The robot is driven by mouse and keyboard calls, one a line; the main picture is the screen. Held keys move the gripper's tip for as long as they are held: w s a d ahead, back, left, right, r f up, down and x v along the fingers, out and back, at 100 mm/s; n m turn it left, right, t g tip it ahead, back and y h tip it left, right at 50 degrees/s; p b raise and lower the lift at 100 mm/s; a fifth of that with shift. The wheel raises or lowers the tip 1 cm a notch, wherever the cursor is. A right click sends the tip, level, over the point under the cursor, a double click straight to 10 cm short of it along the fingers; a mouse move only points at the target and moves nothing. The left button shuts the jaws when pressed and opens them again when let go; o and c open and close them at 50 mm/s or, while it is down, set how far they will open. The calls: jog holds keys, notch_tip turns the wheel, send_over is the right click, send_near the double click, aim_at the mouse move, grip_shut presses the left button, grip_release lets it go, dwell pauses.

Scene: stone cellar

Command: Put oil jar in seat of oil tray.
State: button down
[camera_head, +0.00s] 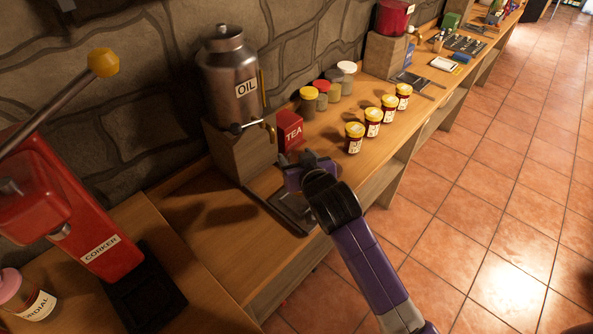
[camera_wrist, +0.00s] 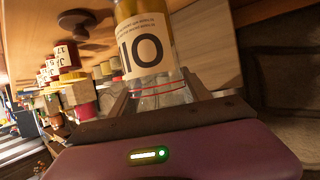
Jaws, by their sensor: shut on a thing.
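The oil jar (camera_wrist: 146,45) fills the top middle of the wrist view. It is clear glass with yellow content, a white label and a red line near the fingers. My gripper (camera_wrist: 160,95) is shut on it, one finger on each side. In the head view my gripper (camera_head: 311,173) is over the counter in front of the oil can's tap and hides the jar. The dark oil tray (camera_head: 291,214) lies on the counter below my gripper, which partly covers it. I cannot tell whether the jar touches the tray.
The metal oil can (camera_head: 228,80) stands on a wooden block (camera_head: 238,152). A red tea box (camera_head: 289,130) is close behind my gripper. Several yellow-lidded jars (camera_head: 372,122) line the counter beyond. A red corker (camera_head: 75,205) stands at left.

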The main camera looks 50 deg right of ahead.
jog(key=shift+f, duration=2.3)
jog(key=shift+f, duration=0.2)
jog(key=c, duration=0.5)
grip_release()
jog(key=shift+r, duration=0.1)
